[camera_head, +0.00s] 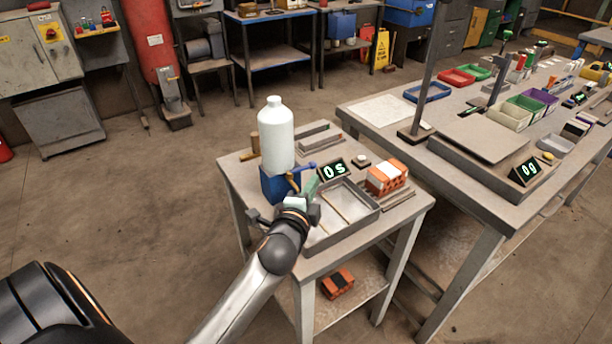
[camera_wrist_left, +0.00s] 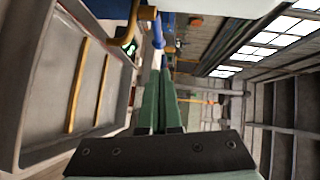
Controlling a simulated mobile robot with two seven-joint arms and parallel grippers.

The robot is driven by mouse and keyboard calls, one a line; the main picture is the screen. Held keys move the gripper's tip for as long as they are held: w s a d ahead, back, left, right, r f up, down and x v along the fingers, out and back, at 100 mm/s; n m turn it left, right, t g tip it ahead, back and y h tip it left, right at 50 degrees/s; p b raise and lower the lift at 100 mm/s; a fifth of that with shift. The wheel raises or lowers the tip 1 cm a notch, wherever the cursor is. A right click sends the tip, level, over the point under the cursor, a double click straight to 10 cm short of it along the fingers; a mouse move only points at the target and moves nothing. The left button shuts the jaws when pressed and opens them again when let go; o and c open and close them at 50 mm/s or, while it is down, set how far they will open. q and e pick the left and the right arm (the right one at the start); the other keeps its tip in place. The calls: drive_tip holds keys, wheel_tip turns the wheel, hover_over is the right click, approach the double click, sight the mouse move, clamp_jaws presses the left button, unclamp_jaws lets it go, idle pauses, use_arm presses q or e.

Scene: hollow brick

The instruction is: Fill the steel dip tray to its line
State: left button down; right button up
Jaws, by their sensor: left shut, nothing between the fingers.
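The steel dip tray (camera_head: 362,226) sits on the small table, with thin wooden rods in it; it fills the left of the wrist view (camera_wrist_left: 25,110). I cannot make out its line or any liquid. A white bottle (camera_head: 276,138) stands upright on a blue stand (camera_head: 270,186) behind the tray's left end. A brass tap (camera_wrist_left: 146,14) with a blue lever (camera_head: 301,167) is at the stand; the lever also shows in the wrist view (camera_wrist_left: 158,32). My left gripper (camera_head: 313,184) is shut and empty, its green fingers pointing toward the lever; contact is unclear. My right gripper is out of view.
A timer (camera_head: 334,169) reading "0s" stands behind the tray. An orange-and-white brick (camera_head: 386,177) is right of it. Another brick (camera_head: 338,283) lies on the lower shelf. The larger bench at right holds a scale (camera_head: 526,172) reading "0g" and coloured bins.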

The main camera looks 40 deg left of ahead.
sight(307, 167)
use_arm(q)
drive_tip(key=shift+w+a+f, duration=0.25)
drive_tip(key=shift+w+a, duration=0.45)
drive_tip(key=shift+a, duration=0.25)
drive_tip(key=shift+w+a+f, duration=0.25)
drive_tip(key=shift+w+a, duration=0.4)
drive_tip(key=shift+a, duration=0.25)
drive_tip(key=shift+w+a+r+p, duration=0.1)
drive_tip(key=shift+w+a+p, duration=0.3)
drive_tip(key=shift+p, duration=0.1)
